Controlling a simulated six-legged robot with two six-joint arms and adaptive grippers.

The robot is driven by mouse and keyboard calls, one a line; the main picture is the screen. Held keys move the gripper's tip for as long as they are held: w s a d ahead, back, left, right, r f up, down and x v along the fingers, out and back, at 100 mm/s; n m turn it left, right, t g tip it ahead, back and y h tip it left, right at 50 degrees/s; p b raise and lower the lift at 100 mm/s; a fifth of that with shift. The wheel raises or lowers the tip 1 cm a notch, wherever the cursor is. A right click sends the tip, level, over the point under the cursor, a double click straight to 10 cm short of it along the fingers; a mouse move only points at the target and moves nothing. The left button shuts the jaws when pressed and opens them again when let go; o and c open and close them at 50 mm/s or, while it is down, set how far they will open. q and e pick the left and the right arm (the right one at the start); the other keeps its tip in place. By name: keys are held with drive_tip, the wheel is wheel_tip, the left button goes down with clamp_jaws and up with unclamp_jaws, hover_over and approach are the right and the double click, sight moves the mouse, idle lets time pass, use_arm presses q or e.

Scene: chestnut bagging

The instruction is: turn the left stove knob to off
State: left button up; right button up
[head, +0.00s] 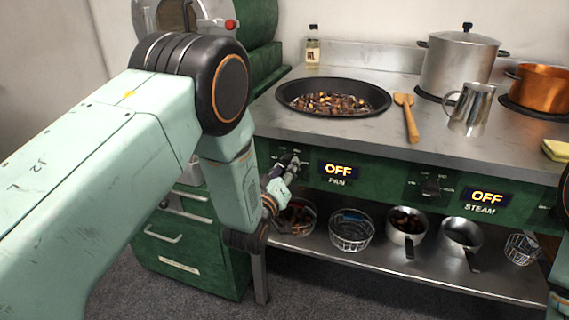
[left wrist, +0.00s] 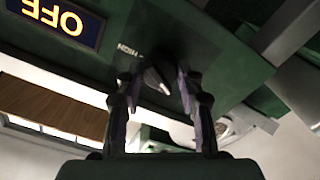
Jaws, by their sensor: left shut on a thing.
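The left stove knob is on the green front panel, left of the PAN display (head: 338,170), which reads OFF. My left gripper (head: 290,163) is at this knob and partly hides it in the head view. In the left wrist view, the dark knob (left wrist: 157,80) sits between the two fingers of my left gripper (left wrist: 160,85), which is shut on it. The same OFF display (left wrist: 62,17) shows upside down there. My right gripper is not in view; only a bit of an arm shows at the right edge.
A pan of chestnuts (head: 333,97) is on the stove above. The right knob (head: 431,186) is beside the STEAM display (head: 487,197), also OFF. Baskets and pots (head: 351,231) line the lower shelf.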

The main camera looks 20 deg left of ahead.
use_arm(q)
drive_tip(key=n+p, duration=0.2)
drive_tip(key=n, duration=0.3)
drive_tip(key=shift+n+p, duration=0.3)
drive_tip(key=shift+p, duration=0.05)
idle(0.3)
drive_tip(key=o, duration=1.2)
drive_tip(key=shift+c, duration=0.2)
drive_tip(key=s, duration=1.2)
drive_tip(key=shift+a, duration=0.15)
